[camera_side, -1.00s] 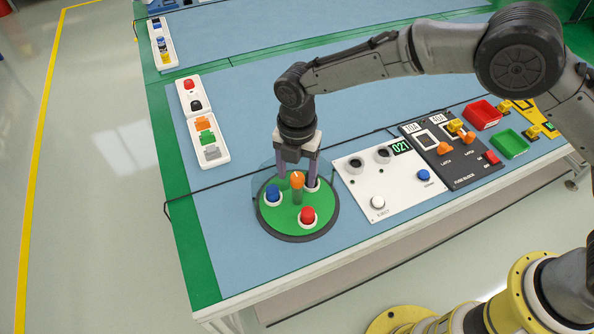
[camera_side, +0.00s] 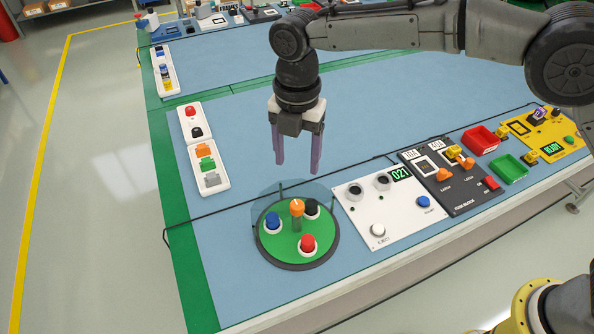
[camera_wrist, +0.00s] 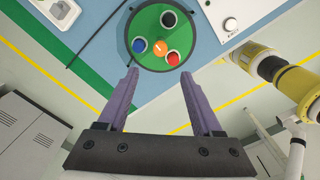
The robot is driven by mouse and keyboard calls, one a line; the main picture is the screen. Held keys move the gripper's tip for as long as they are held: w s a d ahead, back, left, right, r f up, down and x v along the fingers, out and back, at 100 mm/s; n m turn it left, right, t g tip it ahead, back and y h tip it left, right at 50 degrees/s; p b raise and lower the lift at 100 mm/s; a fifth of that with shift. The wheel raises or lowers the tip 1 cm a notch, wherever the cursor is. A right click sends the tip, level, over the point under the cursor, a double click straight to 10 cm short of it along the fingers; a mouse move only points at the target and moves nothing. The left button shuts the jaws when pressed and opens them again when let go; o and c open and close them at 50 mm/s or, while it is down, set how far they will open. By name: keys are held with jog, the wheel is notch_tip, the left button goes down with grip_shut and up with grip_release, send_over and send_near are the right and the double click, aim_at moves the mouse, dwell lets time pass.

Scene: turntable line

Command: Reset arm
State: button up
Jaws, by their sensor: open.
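My gripper (camera_side: 295,168) is open and empty, with its two purple fingers pointing down in the air above the table, behind the turntable. The green turntable (camera_side: 282,245) carries a blue button (camera_side: 273,221), a red button (camera_side: 307,243) and a black button (camera_side: 312,206) around an orange-topped post (camera_side: 296,207). A clear curved shield stands at the turntable's back edge. In the wrist view, the turntable (camera_wrist: 150,55) lies beyond the spread fingers of my gripper (camera_wrist: 157,82), with nothing between them.
A white panel (camera_side: 405,222) reading 021 and a dark fuse block (camera_side: 462,190) stand right of the turntable. Red (camera_side: 480,139) and green (camera_side: 509,170) trays lie farther right. White button boxes (camera_side: 208,167) line the left. The blue mid-table (camera_side: 390,105) is clear.

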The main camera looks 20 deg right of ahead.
jog(key=shift+r, duration=0.4)
